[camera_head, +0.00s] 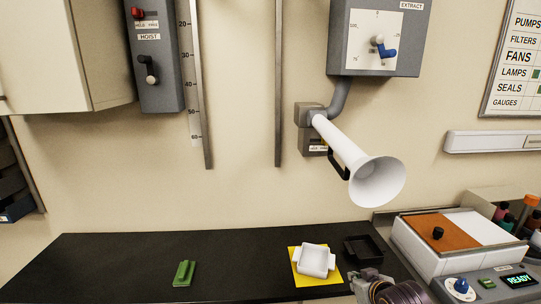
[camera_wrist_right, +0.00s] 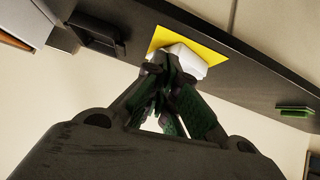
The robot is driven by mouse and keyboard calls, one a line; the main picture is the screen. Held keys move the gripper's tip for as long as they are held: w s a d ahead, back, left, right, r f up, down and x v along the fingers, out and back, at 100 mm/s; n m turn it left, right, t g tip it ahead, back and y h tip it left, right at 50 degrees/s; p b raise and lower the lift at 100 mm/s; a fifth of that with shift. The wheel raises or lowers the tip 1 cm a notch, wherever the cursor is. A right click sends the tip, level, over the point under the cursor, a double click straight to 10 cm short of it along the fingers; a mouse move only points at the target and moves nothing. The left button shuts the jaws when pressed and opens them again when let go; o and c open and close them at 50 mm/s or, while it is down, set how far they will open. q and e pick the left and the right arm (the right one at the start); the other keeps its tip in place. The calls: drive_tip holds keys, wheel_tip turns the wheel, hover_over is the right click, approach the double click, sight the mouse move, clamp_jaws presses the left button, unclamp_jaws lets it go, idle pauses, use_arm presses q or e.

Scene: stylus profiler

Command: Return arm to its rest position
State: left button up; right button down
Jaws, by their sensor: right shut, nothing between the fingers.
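My right gripper (camera_head: 368,279) shows at the bottom edge of the head view, in front of the dark bench and to the right of the white dish. In the right wrist view its fingers (camera_wrist_right: 167,65) are closed together with nothing between them. They overlap part of the white dish (camera_wrist_right: 188,58) in that picture; I cannot tell the gap between them. The white extraction arm (camera_head: 340,144) with its funnel hood (camera_head: 377,182) and black handle (camera_head: 338,164) hangs from the wall, tilted down to the right. My left gripper is not in view.
The dark bench (camera_head: 120,265) carries a green block (camera_head: 184,273), the white dish (camera_head: 314,261) on a yellow square (camera_head: 297,278), and a black tray (camera_head: 363,250). A profiler (camera_head: 420,262) with a "READY" display stands right. Hoist box (camera_head: 155,60) and EXTRACT box (camera_head: 380,40) are above.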

drive_tip(key=s+a+f+g, duration=0.1)
drive_tip(key=s+f+g, duration=0.2)
drive_tip(key=s+f, duration=0.55)
drive_tip(key=s+a+f+g, duration=0.1)
drive_tip(key=s+f+g, duration=0.25)
drive_tip(key=s, duration=0.95)
wheel_tip(320, 180, down, 33)
drive_tip(key=s, duration=0.2)
drive_tip(key=s+d+f+g, duration=0.1)
drive_tip(key=s+d+f, duration=0.1)
drive_tip(key=s+f, duration=0.8)
drive_tip(key=s+d+f+g, duration=0.1)
drive_tip(key=s+d+f, duration=0.1)
drive_tip(key=s+f, duration=0.8)
drive_tip(key=shift+s+f+h, duration=0.3)
drive_tip(key=shift+s+f, duration=0.1)
drive_tip(key=shift+s, duration=0.85)
